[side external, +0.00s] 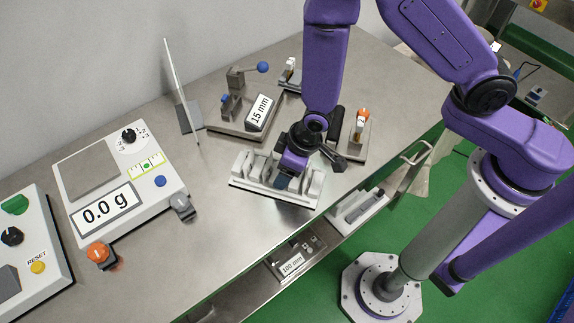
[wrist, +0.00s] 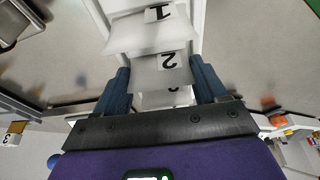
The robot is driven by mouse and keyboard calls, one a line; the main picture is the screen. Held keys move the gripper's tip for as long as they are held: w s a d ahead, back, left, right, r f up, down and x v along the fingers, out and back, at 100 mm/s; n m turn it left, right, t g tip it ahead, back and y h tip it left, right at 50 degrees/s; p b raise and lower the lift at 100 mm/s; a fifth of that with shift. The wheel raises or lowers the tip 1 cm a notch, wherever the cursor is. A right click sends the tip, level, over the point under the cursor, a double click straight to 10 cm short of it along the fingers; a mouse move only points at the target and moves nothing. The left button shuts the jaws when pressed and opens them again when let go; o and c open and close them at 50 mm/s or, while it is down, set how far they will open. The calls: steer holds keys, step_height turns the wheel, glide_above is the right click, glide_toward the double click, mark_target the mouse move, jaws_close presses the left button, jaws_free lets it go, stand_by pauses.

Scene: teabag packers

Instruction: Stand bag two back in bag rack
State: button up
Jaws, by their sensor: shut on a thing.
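The bag rack (side external: 262,190) is a pale slotted holder near the table's front edge, with several whitish bags standing in it. My gripper (side external: 284,180) is down over the middle of the rack in the side view. In the wrist view its two blue fingers (wrist: 160,68) are shut on bag two (wrist: 146,80), a pale bag with a tag marked 2. Bag one (wrist: 135,36), tagged 1, stands just beyond it in the rack.
A scale (side external: 130,185) reading 0.0 g stands to the left. A 15 mm fixture (side external: 245,118) with a blue-knobbed lever is behind the rack. An orange-topped device (side external: 362,118) stands to the right. Bare table lies between scale and rack.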

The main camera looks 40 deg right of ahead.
steer(key=o, duration=1)
steer(key=shift+f, duration=0.15)
steer(key=v, duration=0.6)
steer(key=shift+r, duration=0.25)
steer(key=shift+s+d+r, duration=0.15)
steer(key=shift+s+r, duration=0.1)
steer(key=shift+r, duration=0.4)
